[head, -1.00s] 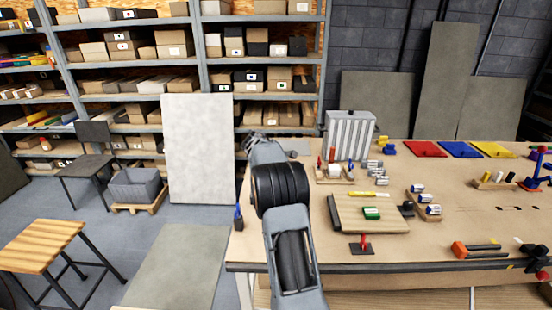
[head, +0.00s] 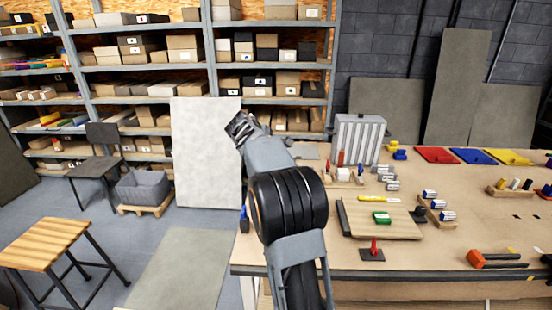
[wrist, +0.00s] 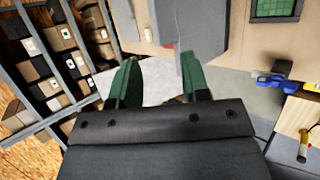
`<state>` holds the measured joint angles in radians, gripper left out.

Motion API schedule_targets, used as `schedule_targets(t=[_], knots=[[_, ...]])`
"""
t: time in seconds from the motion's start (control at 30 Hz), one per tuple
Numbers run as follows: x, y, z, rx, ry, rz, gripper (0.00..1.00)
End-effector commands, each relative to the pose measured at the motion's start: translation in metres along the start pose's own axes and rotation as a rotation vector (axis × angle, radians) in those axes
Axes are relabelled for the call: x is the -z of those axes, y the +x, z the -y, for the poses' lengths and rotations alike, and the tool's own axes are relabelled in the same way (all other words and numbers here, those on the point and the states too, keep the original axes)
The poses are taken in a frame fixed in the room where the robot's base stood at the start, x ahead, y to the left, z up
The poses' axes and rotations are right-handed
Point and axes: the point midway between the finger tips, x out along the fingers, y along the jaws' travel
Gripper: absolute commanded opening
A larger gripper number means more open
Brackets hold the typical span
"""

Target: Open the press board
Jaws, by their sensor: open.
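The wooden board (head: 384,226), which I take to be the press board, lies flat on the workbench, right of my arm in the head view. A dark strip runs along its left edge, and a small black part (head: 420,214) sits at its right edge.
The workbench (head: 480,225) also holds a ribbed grey box (head: 358,140), a red-knobbed stand (head: 373,251), cylinders in wooden holders (head: 437,208), an orange tool (head: 495,259) and coloured mats. Shelves (head: 150,60) and a pale panel (head: 206,150) stand behind.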

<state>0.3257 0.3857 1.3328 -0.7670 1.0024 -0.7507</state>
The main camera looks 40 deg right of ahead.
Motion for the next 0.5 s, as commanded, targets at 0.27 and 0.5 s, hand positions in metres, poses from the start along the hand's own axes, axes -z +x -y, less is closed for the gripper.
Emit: schedule_targets(t=[0.27, 0.5], knots=[[-0.001, -0.017, -0.001, -0.002, 0.000, 0.000, 0.43], [-0.001, -0.017, -0.001, -0.002, 0.000, 0.000, 0.43]])
